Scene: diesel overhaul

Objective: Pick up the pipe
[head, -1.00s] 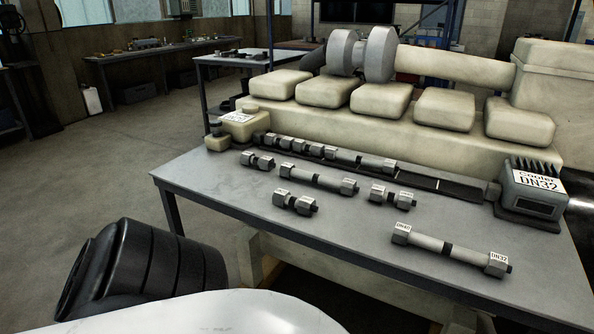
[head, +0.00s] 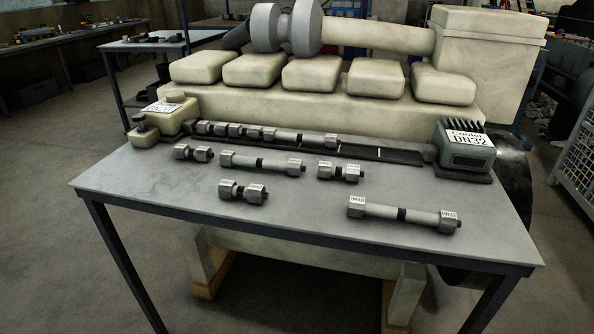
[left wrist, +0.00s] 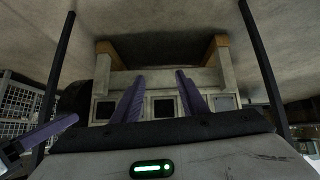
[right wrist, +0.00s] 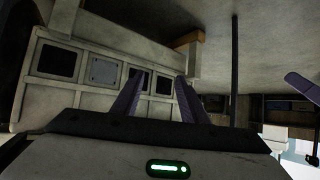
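A long grey pipe (head: 402,214) with hexagonal end fittings labelled DN40 and DN32 and a dark middle band lies at the table's front right. A second long pipe (head: 262,163) lies further back, left of centre. Short pipe pieces lie at the left (head: 194,153), right of centre (head: 340,172) and front left (head: 243,192). The frames do not show which pipe is meant. My left gripper (left wrist: 159,77) and right gripper (right wrist: 160,78) each have two purple fingers apart with nothing between them. Both are outside the head view, and no pipe shows in the wrist views.
The grey table (head: 160,190) has clear front and left areas. Behind it stands a beige engine block (head: 330,112). A wire cage (head: 578,160) stands at the right.

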